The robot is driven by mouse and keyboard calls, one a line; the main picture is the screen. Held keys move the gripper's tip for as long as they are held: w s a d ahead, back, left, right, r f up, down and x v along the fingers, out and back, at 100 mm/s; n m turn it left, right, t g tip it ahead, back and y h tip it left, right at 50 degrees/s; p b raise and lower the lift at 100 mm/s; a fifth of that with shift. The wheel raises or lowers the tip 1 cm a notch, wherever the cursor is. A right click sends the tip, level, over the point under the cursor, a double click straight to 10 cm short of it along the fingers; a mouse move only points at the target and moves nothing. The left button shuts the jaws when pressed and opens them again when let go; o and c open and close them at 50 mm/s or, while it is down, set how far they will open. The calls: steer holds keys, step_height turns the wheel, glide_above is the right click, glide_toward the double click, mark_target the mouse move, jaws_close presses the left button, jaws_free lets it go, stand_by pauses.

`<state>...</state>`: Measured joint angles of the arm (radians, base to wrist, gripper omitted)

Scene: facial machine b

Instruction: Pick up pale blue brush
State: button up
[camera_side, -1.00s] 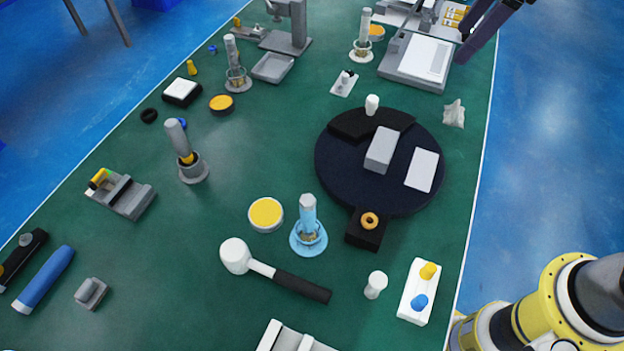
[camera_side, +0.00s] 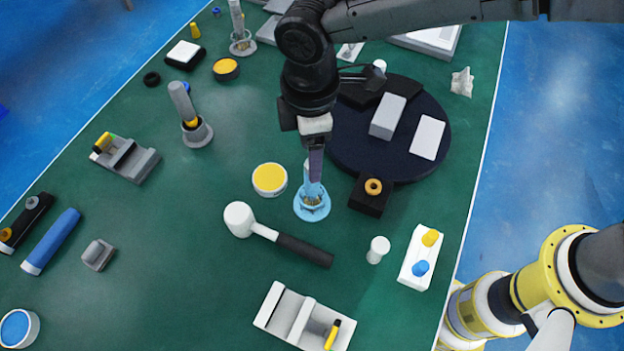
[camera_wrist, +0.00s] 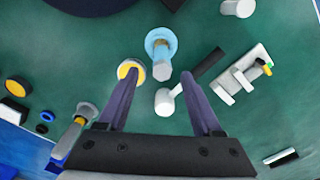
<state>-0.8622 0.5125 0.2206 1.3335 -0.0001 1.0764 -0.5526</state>
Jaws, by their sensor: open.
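The pale blue brush (camera_side: 311,190) stands upright in a pale blue round holder (camera_side: 313,211) in the middle of the table. My gripper (camera_side: 315,165) is over it, fingers pointing down, and hides the brush's upper part in the side view. In the wrist view the brush (camera_wrist: 160,58) shows with its top end between the two open fingertips (camera_wrist: 158,74). The fingers stand apart on either side, and nothing is held. I cannot tell how deep the brush reaches between them.
A yellow-topped round jar (camera_side: 270,180) stands close left of the holder. A white-headed mallet (camera_side: 290,245) lies in front. A dark round stand (camera_side: 440,150) with a black block (camera_side: 370,198) is to the right. A grey brush in a holder (camera_side: 190,120) stands at left.

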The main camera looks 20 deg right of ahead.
mark_target(312, 186)
step_height(312, 186, down, 8)
steer(key=shift+s+f, duration=0.1)
steer(key=shift+s, duration=0.05)
stand_by(0.4)
steer(key=shift+c, duration=0.4)
jaws_close()
